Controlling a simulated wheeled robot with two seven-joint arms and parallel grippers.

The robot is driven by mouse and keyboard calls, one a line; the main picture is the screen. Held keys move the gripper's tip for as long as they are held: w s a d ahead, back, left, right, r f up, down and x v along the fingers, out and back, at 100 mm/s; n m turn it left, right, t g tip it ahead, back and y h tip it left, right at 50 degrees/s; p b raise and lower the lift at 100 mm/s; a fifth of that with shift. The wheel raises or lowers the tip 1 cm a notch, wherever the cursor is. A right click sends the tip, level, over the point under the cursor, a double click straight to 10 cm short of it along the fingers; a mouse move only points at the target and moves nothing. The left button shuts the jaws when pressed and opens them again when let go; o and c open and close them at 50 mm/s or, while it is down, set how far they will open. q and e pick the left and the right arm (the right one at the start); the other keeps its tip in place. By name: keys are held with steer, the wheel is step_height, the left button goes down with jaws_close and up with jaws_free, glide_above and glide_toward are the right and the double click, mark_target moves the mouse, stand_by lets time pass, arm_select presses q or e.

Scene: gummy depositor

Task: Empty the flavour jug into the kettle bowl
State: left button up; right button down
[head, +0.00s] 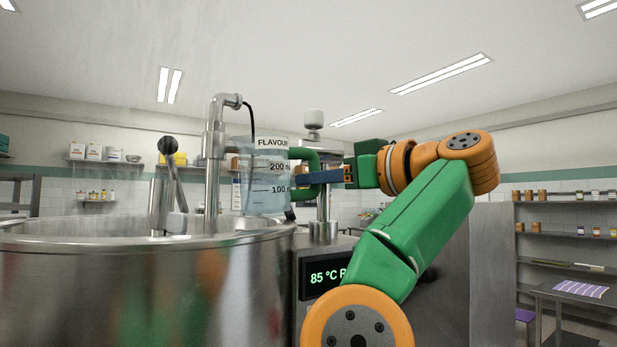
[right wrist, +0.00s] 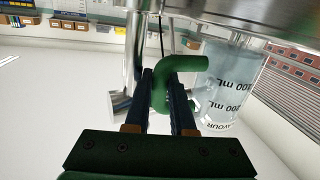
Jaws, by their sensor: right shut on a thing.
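The flavour jug (head: 265,180) is clear and bluish, with a FLAVOUR label and 200 and 100 marks. It stands upright at the right rim of the steel kettle bowl (head: 130,290); I cannot tell whether it is over the rim or behind it. Its liquid level is unclear. My right gripper (head: 318,173) is shut on its green handle (head: 304,154). In the right wrist view, the fingers (right wrist: 164,105) hold the handle (right wrist: 178,66) between them, with the jug (right wrist: 234,80) to the right. The bowl's inside is hidden. My left gripper is out of view.
A steel pipe (head: 214,150) rises close to the jug's left, with a thin dark cable beside it. A lever with a black knob (head: 168,146) stands farther left. A display (head: 327,278) reading 85 °C sits right of the bowl, behind my right arm.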

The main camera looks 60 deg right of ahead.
mark_target(308, 153)
steer(key=shift+a+r+n+g+p, duration=0.1)
steer(key=shift+r+n+g+p, duration=0.2)
steer(key=shift+r+n+p, duration=0.65)
steer(key=shift+s+b, duration=0.15)
steer(key=shift+b, duration=0.15)
steer(key=shift+w+a+r+n+p, duration=0.2)
steer(key=shift+a+r+n+p, duration=0.15)
steer(key=shift+a+r, duration=0.1)
steer(key=shift+w+a+r+n+p, duration=0.15)
steer(key=shift+a+r+n+p, duration=0.15)
steer(key=shift+a+r, duration=0.15)
